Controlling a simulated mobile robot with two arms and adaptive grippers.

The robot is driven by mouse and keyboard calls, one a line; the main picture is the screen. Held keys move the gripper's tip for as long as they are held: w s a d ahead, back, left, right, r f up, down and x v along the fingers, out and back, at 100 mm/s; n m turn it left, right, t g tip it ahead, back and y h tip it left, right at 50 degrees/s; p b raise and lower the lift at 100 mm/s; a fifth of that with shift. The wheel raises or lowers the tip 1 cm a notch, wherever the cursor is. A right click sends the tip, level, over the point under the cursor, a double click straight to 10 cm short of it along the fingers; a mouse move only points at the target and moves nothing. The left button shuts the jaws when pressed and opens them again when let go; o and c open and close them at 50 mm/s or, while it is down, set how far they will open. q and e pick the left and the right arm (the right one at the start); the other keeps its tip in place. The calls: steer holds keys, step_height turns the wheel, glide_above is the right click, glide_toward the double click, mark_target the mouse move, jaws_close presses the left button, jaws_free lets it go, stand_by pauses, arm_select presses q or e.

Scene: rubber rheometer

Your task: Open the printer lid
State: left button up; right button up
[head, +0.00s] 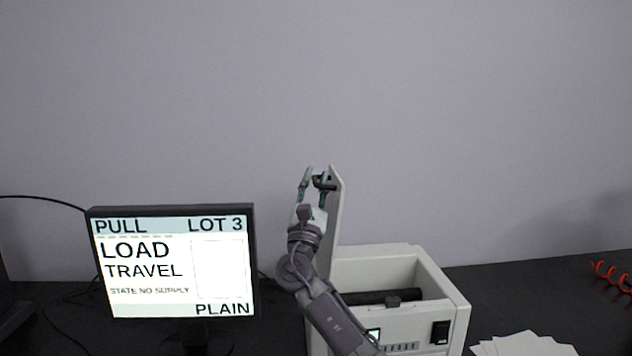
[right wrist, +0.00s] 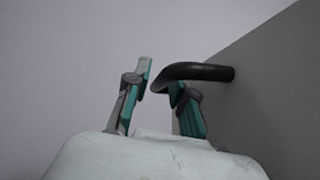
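The printer (head: 455,310) is a pale box on the dark desk, its top open and a dark roller (head: 375,298) visible inside. Its lid (head: 337,215) stands upright, nearly edge-on, at the box's left side. In the right wrist view the lid (right wrist: 270,85) is a grey panel at the right with a black bent handle (right wrist: 205,71). My right gripper (head: 314,181) is at the lid's upper left face. Its fingers (right wrist: 163,92) are apart, with the handle's end reaching into the gap by the right finger. I cannot tell whether they touch. My left gripper is out of view.
A monitor (head: 172,210) with large text stands left of the printer. White sheets (head: 525,345) lie at the printer's right, and a red coiled cord (head: 610,274) is at the far right. A plain wall (head: 450,120) is behind the desk.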

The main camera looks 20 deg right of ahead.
steer(key=shift+o, duration=0.5)
steer(key=v, duration=1.2)
